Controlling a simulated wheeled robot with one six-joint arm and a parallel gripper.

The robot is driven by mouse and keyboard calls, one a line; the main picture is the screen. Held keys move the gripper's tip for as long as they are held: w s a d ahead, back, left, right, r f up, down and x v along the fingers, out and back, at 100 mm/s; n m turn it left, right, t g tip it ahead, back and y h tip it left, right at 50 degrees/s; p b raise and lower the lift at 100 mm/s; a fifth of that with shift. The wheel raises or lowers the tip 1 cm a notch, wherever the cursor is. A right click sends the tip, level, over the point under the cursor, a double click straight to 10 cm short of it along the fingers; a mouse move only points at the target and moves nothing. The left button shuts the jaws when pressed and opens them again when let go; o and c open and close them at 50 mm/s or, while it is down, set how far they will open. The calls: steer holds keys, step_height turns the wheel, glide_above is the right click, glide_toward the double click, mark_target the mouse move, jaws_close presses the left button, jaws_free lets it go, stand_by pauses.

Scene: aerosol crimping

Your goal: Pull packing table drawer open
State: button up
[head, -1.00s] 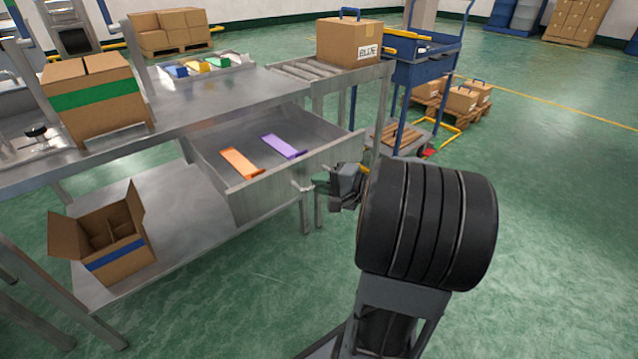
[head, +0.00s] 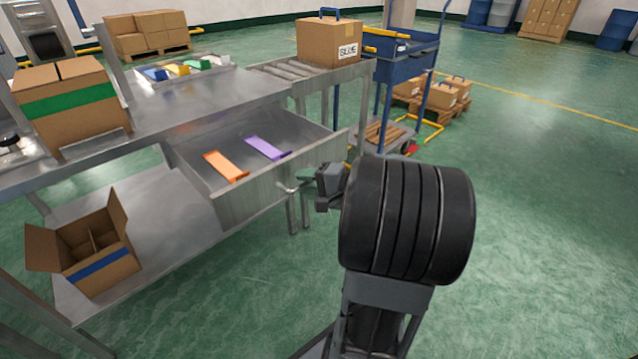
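The packing table's metal drawer (head: 250,195) stands well out from under the tabletop, in the middle of the head view. An orange piece (head: 225,167) and a purple piece (head: 267,149) lie inside it. The drawer's handle (head: 287,189) sticks out from its front. My gripper (head: 305,178) is at the handle, coming from the right. Its fingers are small and partly hidden, so I cannot tell whether they are closed on the handle.
The packing table (head: 205,100) carries a green-banded carton (head: 68,100). An open blue-banded carton (head: 100,262) stands on the lower shelf. A carton marked BLUE (head: 328,42) sits on the rollers, beside a blue cart (head: 405,65). The floor at right is clear.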

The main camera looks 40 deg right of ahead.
steer(key=p+v, duration=0.3)
steer(key=v, duration=1)
steer(key=shift+s+p, duration=0.3)
steer(key=shift+s, duration=0.05)
steer(key=shift+d, duration=0.1)
steer(key=w+a+r+n+g+p, duration=0.2)
steer(key=a+r+n+g+p, duration=0.3)
steer(key=a+r+g+p, duration=0.8)
steer(key=a+r+n+t+h+p, duration=0.1)
steer(key=a+r+n+h+p, duration=0.3)
steer(key=r+p, duration=0.4)
steer(key=a+r+n+t+h+p, duration=0.2)
steer(key=a+r+n+h+p, duration=0.1)
steer(key=r+p, duration=0.6)
steer(key=a+n+p, duration=0.1)
steer(key=a+p, duration=0.1)
steer(key=p, duration=0.1)
steer(key=shift+s+a+r+h+p, duration=0.2)
steer(key=shift+s+a+h+p, duration=0.15)
steer(key=shift+s+h+p, duration=0.05)
